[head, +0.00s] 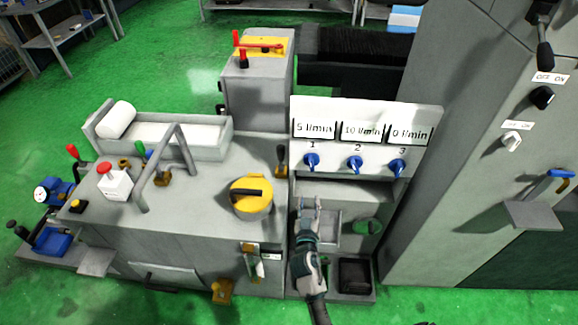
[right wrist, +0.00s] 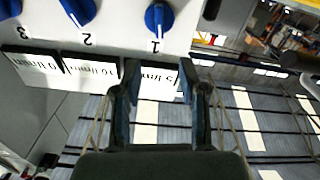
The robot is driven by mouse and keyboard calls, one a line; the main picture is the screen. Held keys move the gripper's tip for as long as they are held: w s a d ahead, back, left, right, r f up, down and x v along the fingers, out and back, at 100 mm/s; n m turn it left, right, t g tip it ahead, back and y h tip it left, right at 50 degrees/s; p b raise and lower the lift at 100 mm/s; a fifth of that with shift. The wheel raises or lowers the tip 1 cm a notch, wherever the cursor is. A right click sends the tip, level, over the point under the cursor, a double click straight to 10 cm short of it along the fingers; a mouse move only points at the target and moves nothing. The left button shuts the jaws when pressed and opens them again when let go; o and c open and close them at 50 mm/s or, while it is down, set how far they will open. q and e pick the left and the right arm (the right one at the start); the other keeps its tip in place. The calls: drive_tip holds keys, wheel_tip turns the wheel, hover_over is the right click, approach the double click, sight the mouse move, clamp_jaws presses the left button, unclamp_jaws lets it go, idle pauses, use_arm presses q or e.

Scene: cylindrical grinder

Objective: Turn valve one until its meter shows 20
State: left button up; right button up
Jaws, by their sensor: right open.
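Valve one (head: 312,160) is a blue knob under the label 1 on a white panel (head: 368,110). Its meter (head: 314,128) reads 5 l/min. My right gripper (head: 309,204) is open and empty, below valve one and apart from it in the head view. In the right wrist view, which shows the panel upside down, valve one (right wrist: 158,17) is ahead of the open fingers (right wrist: 158,78). The meter of valve one (right wrist: 160,83) shows between the fingers there. My left gripper is not in view.
Valve two (head: 355,164) and valve three (head: 397,167) sit to the right, with meters reading 10 and 0 l/min. A shelf with a grey tray (head: 328,238) lies below the panel. A black-handled lever (head: 281,155) stands just left of the panel. A tall grey cabinet (head: 450,130) stands right.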

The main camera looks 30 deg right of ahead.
approach(311, 166)
drive_tip(key=x, duration=0.9)
drive_tip(key=shift+w+d+f, duration=0.1)
drive_tip(key=shift+w, duration=0.1)
drive_tip(key=shift+w+d, duration=0.25)
drive_tip(key=shift+w, duration=0.05)
drive_tip(key=shift+c, duration=0.4)
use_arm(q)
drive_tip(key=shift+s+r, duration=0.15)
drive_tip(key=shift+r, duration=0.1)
use_arm(e)
drive_tip(key=shift+a, duration=0.1)
clamp_jaws()
